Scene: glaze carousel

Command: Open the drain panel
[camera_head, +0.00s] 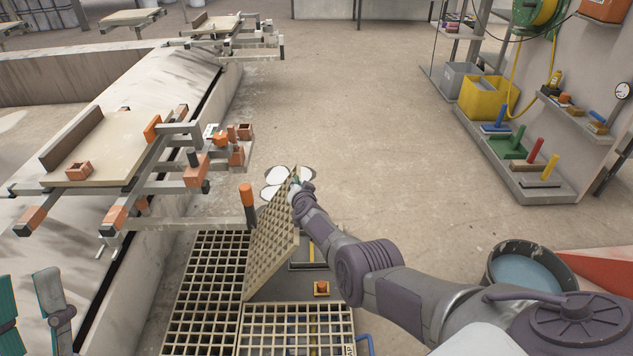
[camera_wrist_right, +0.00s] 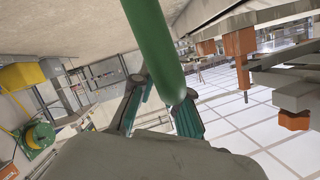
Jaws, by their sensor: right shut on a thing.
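The drain panel (camera_head: 270,240) is a beige grating leaf, raised and steeply tilted in the head view. My right gripper (camera_head: 296,186) is at its upper edge. In the right wrist view a green bar (camera_wrist_right: 153,40) runs close to the camera, and the teal fingers of my right gripper (camera_wrist_right: 160,112) are shut on it. The fingertips are partly hidden behind the bar. My left gripper (camera_head: 27,282) shows at the lower left of the head view, its teal fingers apart with nothing between them.
Beside the raised leaf lie flat gratings (camera_head: 207,290). The uncovered pit holds an orange block (camera_head: 321,288). A carousel arm with an orange-tipped post (camera_head: 248,205) stands close on the left. A bucket (camera_head: 525,270) stands at the right. The floor beyond is clear.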

